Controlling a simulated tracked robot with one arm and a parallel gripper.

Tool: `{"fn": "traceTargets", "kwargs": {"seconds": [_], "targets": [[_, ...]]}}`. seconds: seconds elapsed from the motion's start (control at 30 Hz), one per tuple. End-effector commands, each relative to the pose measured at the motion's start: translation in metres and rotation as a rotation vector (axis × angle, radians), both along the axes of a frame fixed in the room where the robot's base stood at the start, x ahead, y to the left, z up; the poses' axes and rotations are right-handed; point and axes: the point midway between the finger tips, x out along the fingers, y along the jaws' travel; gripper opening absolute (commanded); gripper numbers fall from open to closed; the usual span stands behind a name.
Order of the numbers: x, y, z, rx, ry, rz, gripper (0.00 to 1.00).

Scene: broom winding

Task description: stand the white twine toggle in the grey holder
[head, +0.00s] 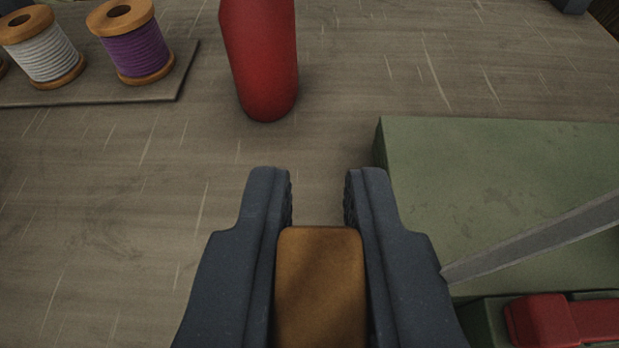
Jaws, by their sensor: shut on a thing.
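My gripper (319,186) is at the lower middle, with its two dark fingers apart. A brown, smooth-faced block (320,290) with rounded corners sits between the fingers, and the jaws are shut on it. I cannot tell from this view whether it is part of the white twine toggle. A spool of white twine (45,52) with wooden ends stands at the upper left. I see nothing that I can clearly name as the grey holder.
A purple spool (132,48) stands beside the white one on a flat board (110,95). A red rounded post (262,60) is ahead of my gripper. A green block (500,170), a grey bar (540,238) and a red piece (560,320) are at right.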

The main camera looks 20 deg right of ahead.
Motion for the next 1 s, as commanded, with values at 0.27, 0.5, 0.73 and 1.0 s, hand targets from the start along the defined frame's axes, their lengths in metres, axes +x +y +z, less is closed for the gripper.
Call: {"fn": "traceTargets", "kwargs": {"seconds": [0.27,0.5,0.73,1.0], "targets": [[0.003,-0.001,-0.009,-0.001,0.000,-0.003,0.00],[0.003,-0.001,-0.022,-0.001,0.000,-0.003,0.00],[0.003,-0.001,-0.038,-0.001,0.000,-0.002,0.00],[0.003,0.000,-0.056,-0.001,0.000,-0.001,0.00]]}}
